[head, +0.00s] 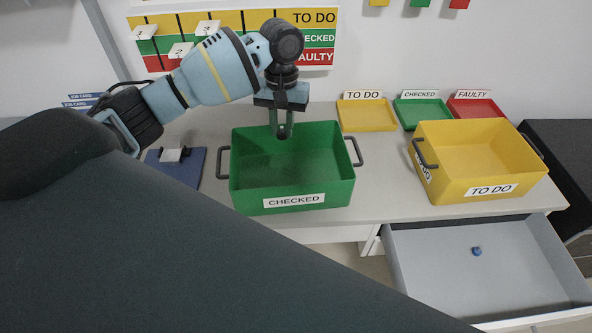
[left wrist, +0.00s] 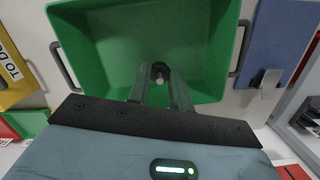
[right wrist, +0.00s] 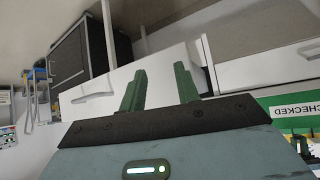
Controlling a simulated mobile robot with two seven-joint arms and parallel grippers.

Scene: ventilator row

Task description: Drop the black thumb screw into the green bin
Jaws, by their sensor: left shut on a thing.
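The green bin (head: 293,201), labelled CHECKED, stands on the worktop in the middle of the head view; its inside fills the left wrist view (left wrist: 100,35) and looks empty. My left gripper (head: 283,128) points down over the bin's opening, near its middle. In the left wrist view its fingers are shut on the black thumb screw (left wrist: 159,70), which shows a dark head and a paler shank at the fingertips. My right gripper (right wrist: 160,84) is open and empty in the right wrist view, below the worktop; it is out of the head view.
A yellow TO DO bin (head: 491,190) stands to the right. Small yellow (head: 367,116), green (head: 421,114) and red (head: 475,109) trays sit behind. An open drawer (head: 500,290) holds a small blue object (head: 477,251). A blue clipboard (head: 176,172) lies left of the green bin.

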